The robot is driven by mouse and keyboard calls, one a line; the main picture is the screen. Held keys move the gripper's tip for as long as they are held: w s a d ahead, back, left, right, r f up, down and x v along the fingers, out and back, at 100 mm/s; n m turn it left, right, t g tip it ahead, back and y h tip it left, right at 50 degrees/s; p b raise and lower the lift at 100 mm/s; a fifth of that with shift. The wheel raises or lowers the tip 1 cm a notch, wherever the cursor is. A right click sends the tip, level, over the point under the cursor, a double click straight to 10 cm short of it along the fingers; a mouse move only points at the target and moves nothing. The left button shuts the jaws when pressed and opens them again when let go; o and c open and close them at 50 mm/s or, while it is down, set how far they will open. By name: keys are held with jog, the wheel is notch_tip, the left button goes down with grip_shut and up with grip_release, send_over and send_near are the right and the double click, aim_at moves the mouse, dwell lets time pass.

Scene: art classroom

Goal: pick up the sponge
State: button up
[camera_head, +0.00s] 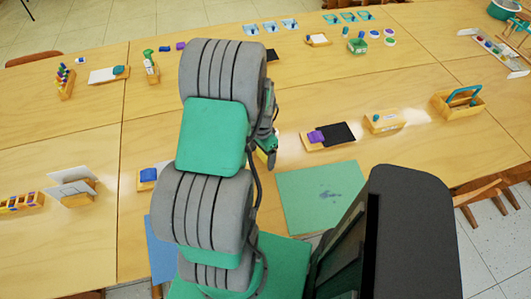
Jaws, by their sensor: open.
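I cannot pick out the sponge for certain. A small purple block (316,137) lies on a wooden tray (310,147), beside a black panel (338,133), right of my gripper. A blue block (148,174) sits on a wooden holder left of my arm. Either could be the sponge; they are too small to tell. My gripper (270,153) shows only in part past the right side of my arm, above the table (235,160). It is open, and I see nothing held in it. The table just behind my arm is hidden.
A green mat (322,197) lies near the front edge. A wooden box (384,122) and a wooden caddy with a blue handle (458,103) stand to the right. A rack with grey panels (72,187) stands at left. Bare table lies between the front and back items.

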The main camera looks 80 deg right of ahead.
jog(key=shift+r, duration=0.1)
jog(key=c, duration=1.5)
jog(key=shift+d+r, duration=0.1)
jog(key=shift+r, duration=0.45)
jog(key=shift+c, duration=0.2)
jog(key=s+a+r+b, duration=0.2)
jog(key=s+a+r, duration=0.7)
jog(key=r, duration=0.3)
jog(key=shift+s+a, duration=0.35)
jog(key=shift+s, duration=0.3)
